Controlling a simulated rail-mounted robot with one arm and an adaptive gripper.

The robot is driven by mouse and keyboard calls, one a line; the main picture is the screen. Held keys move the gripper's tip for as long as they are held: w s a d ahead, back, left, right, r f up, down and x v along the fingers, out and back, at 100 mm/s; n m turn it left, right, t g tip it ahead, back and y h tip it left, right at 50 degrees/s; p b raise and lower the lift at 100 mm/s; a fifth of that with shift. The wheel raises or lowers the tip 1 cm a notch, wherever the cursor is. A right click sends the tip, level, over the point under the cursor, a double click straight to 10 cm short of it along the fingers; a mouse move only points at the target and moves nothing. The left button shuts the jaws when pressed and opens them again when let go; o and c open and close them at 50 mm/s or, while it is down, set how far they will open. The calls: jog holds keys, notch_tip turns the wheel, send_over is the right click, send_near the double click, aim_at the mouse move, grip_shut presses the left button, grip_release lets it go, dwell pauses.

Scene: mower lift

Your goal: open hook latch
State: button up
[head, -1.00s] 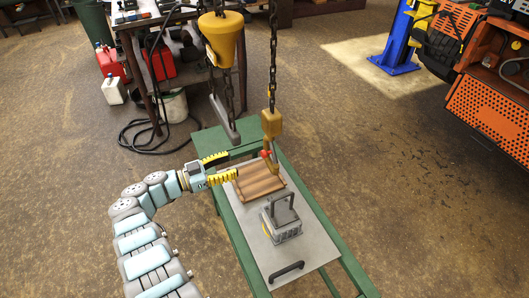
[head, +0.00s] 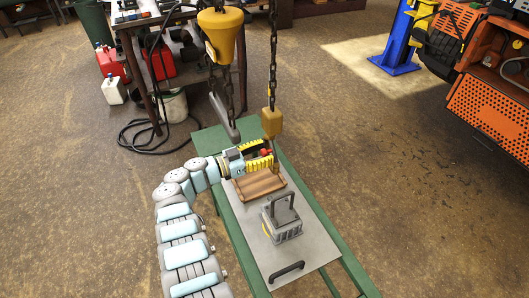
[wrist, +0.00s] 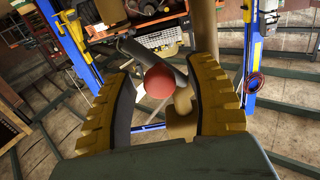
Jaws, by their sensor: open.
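The yellow hook block (head: 272,123) hangs on a chain above the green-framed table. Its red latch knob (head: 266,152) shows just below the block, partly hidden by my gripper (head: 262,157). The hook below it is mostly hidden there. In the wrist view, the round red knob (wrist: 160,81) is between the two yellow-padded fingers of my gripper (wrist: 161,80). The fingers are spread, with visible gaps on both sides of the knob. A tan rod (wrist: 182,118) and a dark grey bar show behind the knob.
A grey box with a handle (head: 284,222) stands nearer. A yellow chain hopper (head: 221,35) with a dangling grey bar (head: 222,117) hangs to the left. An orange mower (head: 490,100) stands right.

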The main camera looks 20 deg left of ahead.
grip_shut()
